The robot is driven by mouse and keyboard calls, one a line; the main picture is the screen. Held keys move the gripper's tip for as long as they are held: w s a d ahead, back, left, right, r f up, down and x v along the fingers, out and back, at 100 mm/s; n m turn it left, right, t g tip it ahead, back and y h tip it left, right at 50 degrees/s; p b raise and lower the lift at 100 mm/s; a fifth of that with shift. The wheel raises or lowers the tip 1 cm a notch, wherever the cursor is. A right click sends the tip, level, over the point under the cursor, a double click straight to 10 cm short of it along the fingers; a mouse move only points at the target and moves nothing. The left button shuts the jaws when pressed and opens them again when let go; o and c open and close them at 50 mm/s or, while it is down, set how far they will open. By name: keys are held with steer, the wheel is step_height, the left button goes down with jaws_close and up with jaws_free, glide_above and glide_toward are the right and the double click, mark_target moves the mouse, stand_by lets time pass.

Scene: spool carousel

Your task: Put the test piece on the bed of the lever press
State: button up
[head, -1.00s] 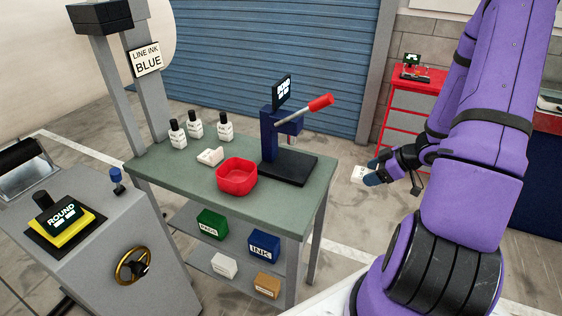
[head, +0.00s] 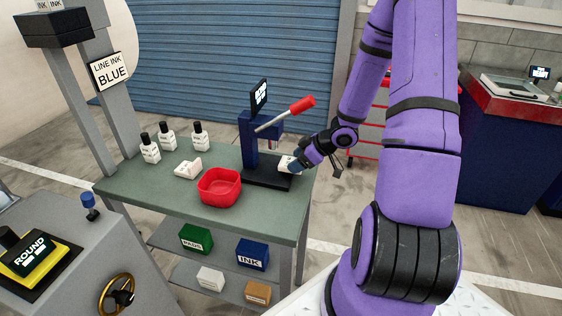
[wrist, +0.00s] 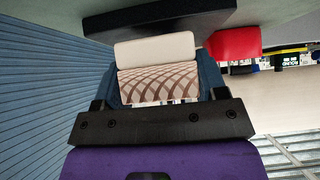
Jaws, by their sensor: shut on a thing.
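The lever press (head: 254,135) is dark blue with a red-tipped lever and a small dark sign on top. Its flat black bed (head: 262,180) rests on the green table and shows beyond the held piece in the wrist view (wrist: 160,18). My gripper (head: 296,165) is shut on the white test piece (head: 286,163), just by the bed's right edge. In the wrist view the test piece (wrist: 156,82) has a plain pale top part and a brown criss-cross pattern below, between two dark blue fingers. I cannot tell whether it touches the bed.
A red bowl (head: 220,199) stands left of the press. Several white ink bottles (head: 167,136) and a white block (head: 188,168) sit farther left on the green table (head: 150,193). Small boxes fill the shelf below. A grey console (head: 60,262) is at left.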

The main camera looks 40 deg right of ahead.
mark_target(282, 160)
steer(key=shift+w+a, duration=0.65)
steer(key=shift+w, duration=0.15)
steer(key=w+a, duration=0.2)
steer(key=shift+w+f, duration=0.3)
steer(key=shift+f, duration=0.45)
steer(key=shift+f, duration=0.1)
steer(key=o, duration=1)
steer(key=shift+s+d+r, duration=0.15)
steer(key=shift+d+r, duration=0.05)
steer(key=shift+r, duration=0.1)
steer(key=v, duration=1.1)
steer(key=shift+s+r, duration=0.15)
steer(key=shift+s, duration=0.05)
